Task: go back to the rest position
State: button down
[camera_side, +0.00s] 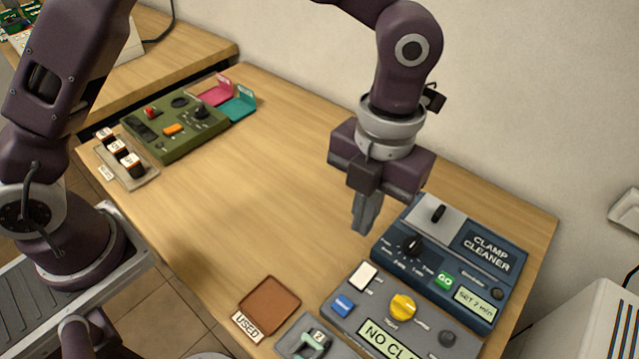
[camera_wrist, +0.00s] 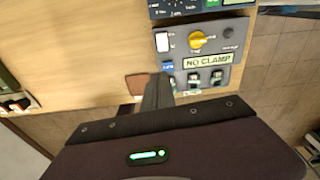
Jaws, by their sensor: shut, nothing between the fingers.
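My gripper (camera_side: 364,216) hangs above the wooden table in the side view, pointing down with its fingers together and nothing between them. It is left of the blue clamp cleaner box (camera_side: 447,262) and clear of the table top. In the wrist view my gripper's fingers (camera_wrist: 158,90) show shut, in front of the grey panel reading "NO CLAMP" (camera_wrist: 206,62). That panel also shows in the side view (camera_side: 376,318), with a yellow knob, a blue button and a white switch.
A brown "USED" tray (camera_side: 270,304) and a grey holder with a clamp (camera_side: 312,341) lie at the front edge. A green control box (camera_side: 172,128), pink and teal holders (camera_side: 238,104) and a rack of batteries (camera_side: 121,158) stand far left. The table middle is clear.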

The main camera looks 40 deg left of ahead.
jog(key=s+a+r+n+t, duration=0.25)
jog(key=a+r+n, duration=0.35)
jog(key=a+n, duration=0.35)
jog(key=s+a+r+n+t, duration=0.2)
jog(key=s+a+r+n, duration=0.1)
jog(key=a+r+n, duration=0.6)
jog(key=s+a+f+n+t, duration=0.1)
jog(key=s+n, duration=0.3)
jog(key=n, duration=0.4)
jog(key=s+a+f+n+t, duration=0.1)
jog(key=s+a+n, duration=0.3)
jog(key=n, duration=0.4)
jog(key=shift+s, duration=0.7)
jog(key=shift+a+n, duration=0.1)
jog(key=shift+n, duration=0.15)
